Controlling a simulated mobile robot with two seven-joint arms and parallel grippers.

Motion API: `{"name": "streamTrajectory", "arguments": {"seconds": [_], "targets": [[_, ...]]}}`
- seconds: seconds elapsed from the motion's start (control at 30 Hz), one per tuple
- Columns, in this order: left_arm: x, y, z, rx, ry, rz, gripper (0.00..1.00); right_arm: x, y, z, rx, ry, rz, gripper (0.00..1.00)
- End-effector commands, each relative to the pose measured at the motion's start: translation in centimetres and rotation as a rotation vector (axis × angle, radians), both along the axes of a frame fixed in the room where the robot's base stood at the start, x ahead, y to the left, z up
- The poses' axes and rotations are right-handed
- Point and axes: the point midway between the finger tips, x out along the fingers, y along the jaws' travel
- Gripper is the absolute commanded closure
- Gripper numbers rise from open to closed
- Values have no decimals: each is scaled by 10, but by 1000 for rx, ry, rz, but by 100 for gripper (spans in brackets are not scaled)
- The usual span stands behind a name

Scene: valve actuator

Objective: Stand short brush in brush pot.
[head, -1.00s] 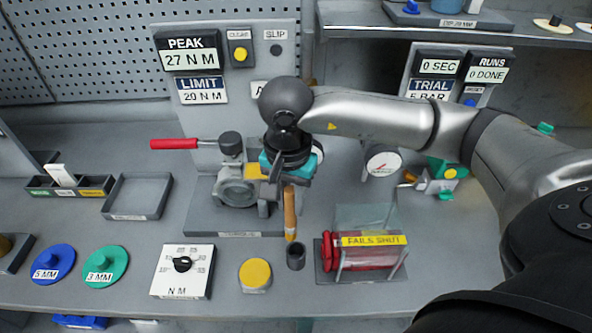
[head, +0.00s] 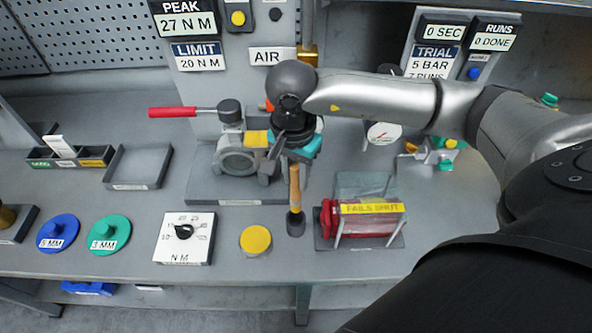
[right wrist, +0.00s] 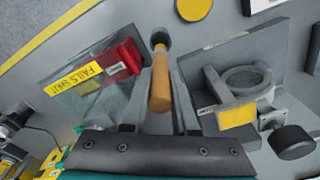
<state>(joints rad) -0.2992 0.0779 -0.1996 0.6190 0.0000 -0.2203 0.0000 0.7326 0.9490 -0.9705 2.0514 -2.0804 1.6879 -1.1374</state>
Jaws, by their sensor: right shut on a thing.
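My right gripper (head: 291,160) is shut on the short brush (head: 295,188), which has a wooden handle and hangs roughly upright. The brush pot (head: 296,227) is a small dark grey cup on the bench, directly below the gripper. The brush's lower end is at the pot's mouth and seems to reach inside; how deep is hidden. In the right wrist view the brush handle (right wrist: 159,88) lies between the two fingers (right wrist: 160,108), and its far end meets the pot's dark opening (right wrist: 160,39). My left gripper is not in view.
The red actuator under a clear guard (head: 368,213) stands just right of the pot. A yellow disc (head: 256,239) is to its left. The grey valve clamp (head: 238,162) with a red-handled lever (head: 172,112) stands behind left. Bare bench lies in front of the pot.

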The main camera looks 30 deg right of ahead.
Motion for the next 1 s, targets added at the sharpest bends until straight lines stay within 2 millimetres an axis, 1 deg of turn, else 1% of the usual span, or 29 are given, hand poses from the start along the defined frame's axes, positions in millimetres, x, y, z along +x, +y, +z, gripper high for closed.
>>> {"name": "streamTrajectory", "arguments": {"seconds": [0.03, 0.23, 0.7, 0.83, 1.0], "targets": [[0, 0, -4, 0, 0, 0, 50, 0, 0, -6, 0, 1, 0, 100], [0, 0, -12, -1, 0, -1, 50, -1, 0, -22, -1, 2, 0, 100], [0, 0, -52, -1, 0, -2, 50, 0, 0, -61, 0, -1, 1, 100], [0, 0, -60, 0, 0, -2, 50, 0, 0, -69, 0, -1, 1, 100], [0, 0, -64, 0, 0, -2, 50, 0, 0, -73, 0, 0, 0, 100]]}}
